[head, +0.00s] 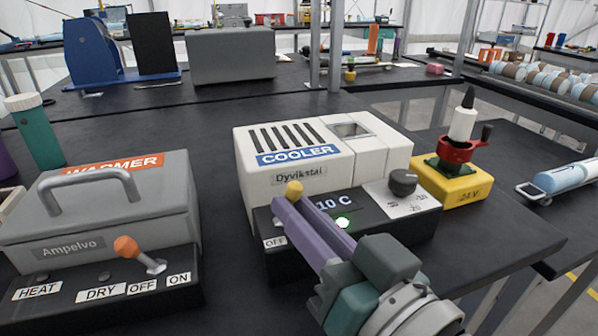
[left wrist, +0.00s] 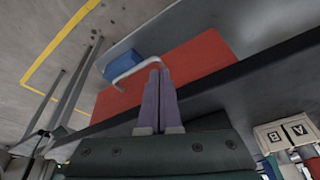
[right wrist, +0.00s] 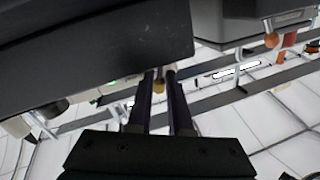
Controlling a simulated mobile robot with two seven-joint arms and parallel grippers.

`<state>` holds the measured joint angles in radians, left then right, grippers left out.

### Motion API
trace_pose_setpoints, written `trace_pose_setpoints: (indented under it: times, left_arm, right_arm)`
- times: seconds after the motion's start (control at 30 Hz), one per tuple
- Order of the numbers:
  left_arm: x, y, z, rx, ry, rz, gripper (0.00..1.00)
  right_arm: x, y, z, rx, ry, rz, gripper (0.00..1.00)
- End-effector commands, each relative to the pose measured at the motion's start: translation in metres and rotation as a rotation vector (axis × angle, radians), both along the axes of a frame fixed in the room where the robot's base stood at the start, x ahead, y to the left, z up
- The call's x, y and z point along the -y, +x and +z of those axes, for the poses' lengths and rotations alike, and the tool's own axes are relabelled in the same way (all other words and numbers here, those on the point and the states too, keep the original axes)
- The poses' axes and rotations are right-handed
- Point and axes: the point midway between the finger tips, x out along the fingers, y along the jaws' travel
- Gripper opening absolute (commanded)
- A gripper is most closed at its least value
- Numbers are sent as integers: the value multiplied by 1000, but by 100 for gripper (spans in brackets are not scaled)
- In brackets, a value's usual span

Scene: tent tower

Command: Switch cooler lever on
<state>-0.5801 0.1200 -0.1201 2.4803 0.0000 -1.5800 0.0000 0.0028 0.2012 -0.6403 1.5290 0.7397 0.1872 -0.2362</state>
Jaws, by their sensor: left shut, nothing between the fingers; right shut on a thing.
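The white cooler (head: 385,158) stands mid-table with a dark control panel at its front. Its lever has a yellow knob (head: 293,188). My right gripper (head: 290,203) reaches over the panel and is shut on the lever, with the knob at its fingertips. The knob (right wrist: 159,84) also shows between the fingers in the right wrist view. An OFF label (head: 274,242) is left of the fingers; any ON label is hidden. My left gripper (left wrist: 160,72) is shut and empty, away from the cooler.
A grey warmer (head: 150,215) with an orange-knobbed lever (head: 127,247) stands left of the cooler. A yellow 24 V base (head: 450,186) with a red clamp stands to the right. A green bottle (head: 38,140) stands at far left. The table behind the cooler is mostly clear.

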Motion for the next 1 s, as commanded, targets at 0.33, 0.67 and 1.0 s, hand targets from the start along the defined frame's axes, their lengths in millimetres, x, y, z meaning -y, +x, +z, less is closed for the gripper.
trace_pose_setpoints:
  times: [0.33,0.67,1.0]
  left_arm:
    - [0,0,-11,0,0,0,0]
    - [0,0,-13,0,0,0,0]
    - [0,0,-13,0,0,0,0]
  right_arm:
    - [2,1,-4,-24,89,-1,0]
    - [4,1,-1,-49,160,-1,0]
    - [4,1,-2,-49,160,-1,46]
